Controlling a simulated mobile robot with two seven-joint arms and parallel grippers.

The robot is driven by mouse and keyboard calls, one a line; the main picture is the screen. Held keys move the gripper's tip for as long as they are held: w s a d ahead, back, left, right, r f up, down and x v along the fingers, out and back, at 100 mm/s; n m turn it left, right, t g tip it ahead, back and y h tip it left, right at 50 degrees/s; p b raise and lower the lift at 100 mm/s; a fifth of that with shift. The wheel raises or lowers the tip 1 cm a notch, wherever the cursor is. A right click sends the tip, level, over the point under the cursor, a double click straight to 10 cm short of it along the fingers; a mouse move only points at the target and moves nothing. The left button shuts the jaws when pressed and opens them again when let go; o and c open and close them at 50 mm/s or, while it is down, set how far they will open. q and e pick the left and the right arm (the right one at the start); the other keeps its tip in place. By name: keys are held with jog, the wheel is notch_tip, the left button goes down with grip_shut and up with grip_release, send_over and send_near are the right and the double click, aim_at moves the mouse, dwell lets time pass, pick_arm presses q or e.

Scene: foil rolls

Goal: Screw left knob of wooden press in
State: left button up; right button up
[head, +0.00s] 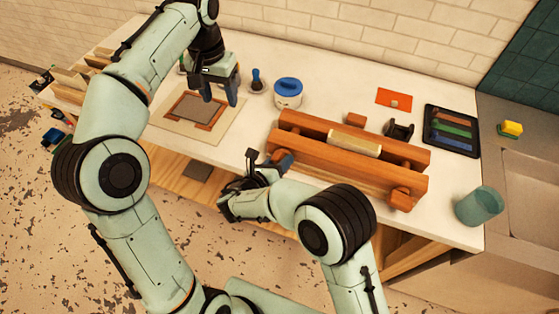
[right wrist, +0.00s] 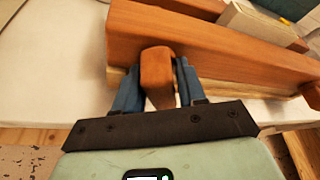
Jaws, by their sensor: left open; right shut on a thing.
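The wooden press (head: 345,165) is two long orange-brown beams lying across the table, with a pale block (head: 354,142) between them. Its left knob (right wrist: 157,68) sticks out of the front beam. My right gripper (right wrist: 158,85) is shut on that knob, with a blue finger on each side. In the head view my right gripper (head: 272,164) is at the press's left front end and partly hides the knob. The right knob (head: 401,198) sticks out at the other end. My left gripper (head: 211,88) is open and empty above the table's left part.
A framed panel on a board (head: 192,112) lies below my left gripper. A blue-lidded pot (head: 288,92) and a small brush (head: 257,80) stand behind. A dark tray (head: 451,130), orange card (head: 394,97) and teal cup (head: 479,206) are to the right.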

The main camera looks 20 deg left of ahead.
jog(key=m+y, duration=0.2)
jog(key=m, duration=0.1)
jog(key=shift+d+m+y, duration=0.15)
jog(key=shift+m+y, duration=0.15)
jog(key=m+y, duration=0.1)
jog(key=m, duration=0.1)
jog(key=m+y, duration=0.1)
jog(key=shift+d+f+m, duration=0.15)
jog(key=shift+m, duration=0.25)
jog(key=m+y, duration=0.1)
jog(key=m, duration=0.1)
jog(key=m+y, duration=0.1)
jog(key=shift+d+f+m+t+y, duration=0.1)
jog(key=shift+f+m+t+y, duration=0.1)
jog(key=shift+m+t+y, duration=0.2)
jog(key=shift+s+f+m+t+y, duration=0.1)
jog(key=shift+m+t+y, duration=0.5)
jog(key=shift+m, duration=1.2)
jog(key=o, duration=0.7)
jog(key=shift+o, duration=0.8)
